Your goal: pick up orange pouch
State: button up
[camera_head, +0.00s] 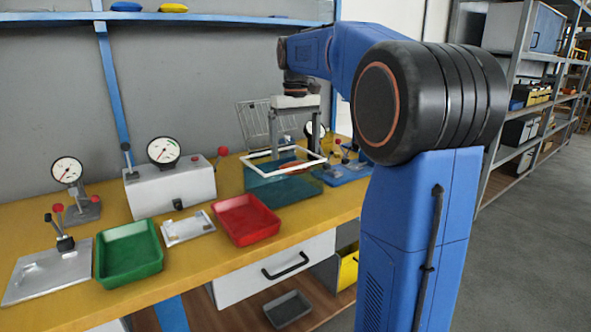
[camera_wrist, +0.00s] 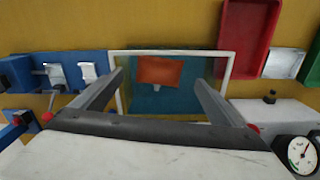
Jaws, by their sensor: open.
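The orange pouch (camera_wrist: 161,71) lies inside a teal see-through bin with a white rim (camera_wrist: 229,70). In the head view only a small part of the pouch (camera_head: 291,165) shows inside the bin (camera_head: 285,187). My gripper (camera_head: 299,150) is above the bin, pointing down. In the wrist view my gripper (camera_wrist: 159,82) is open, its two fingers spread wide to the left and right of the pouch. Nothing is between the fingers at their height. The exact gap between the fingertips and the pouch cannot be told.
A red tray (camera_head: 246,219), a white fixture (camera_head: 187,228) and a green tray (camera_head: 129,253) stand left of the bin on the yellow bench. A wire rack (camera_head: 254,124) stands behind the bin. Blue clamp fixtures (camera_head: 346,172) are close on its right. A gauge box (camera_head: 170,187) stands further left.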

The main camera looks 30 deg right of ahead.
aim_at(296, 163)
jog(key=shift+w+d+f, duration=0.1)
jog(key=shift+w+f, duration=0.05)
jog(key=shift+f, duration=2.35)
jog(key=c, duration=1.2)
jog(key=shift+r, duration=0.1)
notch_tip(296, 163, up, 10)
